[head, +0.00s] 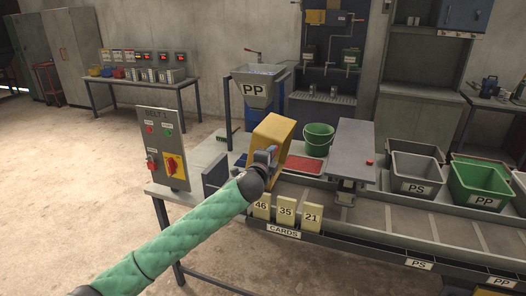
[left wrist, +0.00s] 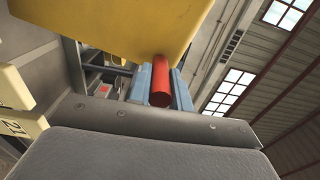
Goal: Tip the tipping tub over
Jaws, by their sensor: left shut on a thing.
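The yellow tipping tub (head: 271,132) stands near the left end of the belt bench in the head view and looks tilted. Its yellow underside or wall (left wrist: 120,22) fills the top of the left wrist view. My left gripper (head: 264,160) is at the tub's near side. In the left wrist view its blue-grey fingers are shut on a red bar-like handle (left wrist: 161,85) just below the tub. The tub's inside is mostly hidden from the head view. My right gripper is not in view.
A control panel marked BELT 1 (head: 162,148) stands left of the tub. A PP hopper (head: 257,90) is behind it. A green bucket (head: 318,138) and red-filled tray (head: 303,165) lie to the right. Yellow number cards (head: 286,211) line the front edge.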

